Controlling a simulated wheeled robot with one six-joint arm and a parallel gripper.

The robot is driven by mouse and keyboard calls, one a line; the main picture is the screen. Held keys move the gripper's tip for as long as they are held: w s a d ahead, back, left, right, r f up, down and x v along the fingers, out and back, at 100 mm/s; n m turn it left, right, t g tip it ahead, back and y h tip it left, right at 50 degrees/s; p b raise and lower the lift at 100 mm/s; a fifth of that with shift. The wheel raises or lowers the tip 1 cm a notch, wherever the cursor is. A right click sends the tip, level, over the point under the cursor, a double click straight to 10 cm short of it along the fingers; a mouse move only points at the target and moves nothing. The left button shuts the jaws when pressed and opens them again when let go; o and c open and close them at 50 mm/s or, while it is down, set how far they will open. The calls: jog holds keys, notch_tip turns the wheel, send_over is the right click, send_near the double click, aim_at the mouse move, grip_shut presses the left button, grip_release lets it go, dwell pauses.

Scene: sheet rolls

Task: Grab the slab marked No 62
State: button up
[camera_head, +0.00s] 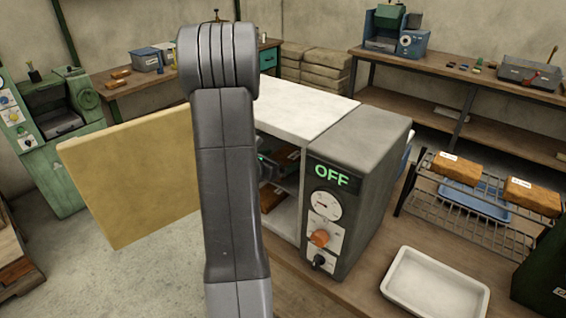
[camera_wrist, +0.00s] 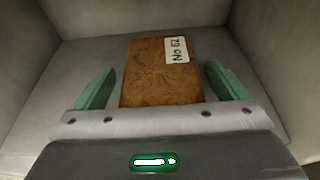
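The slab marked No 62 (camera_wrist: 160,82) is a brown, grained block with a white label at its far right corner. In the wrist view it lies flat on a grey surface inside a walled compartment. My gripper (camera_wrist: 162,86) is open, its green fingers on the left and right of the slab with a gap on each side. In the head view my gripper (camera_head: 268,168) reaches into the open cabinet (camera_head: 362,150), largely hidden by my arm. Brown slabs show on two levels inside, and I cannot read their labels there.
The cabinet's tan door (camera_head: 130,180) stands open on the left. Its control panel reads OFF. On the right, a wire rack (camera_head: 480,225) holds two labelled slabs (camera_head: 455,167), with an empty white tray (camera_head: 435,285) in front. The cabinet walls are close around my gripper.

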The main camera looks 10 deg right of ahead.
jog(key=c, duration=1.1)
jog(key=shift+a+r, duration=0.1)
jog(key=shift+r, duration=0.1)
jog(key=shift+c, duration=0.2)
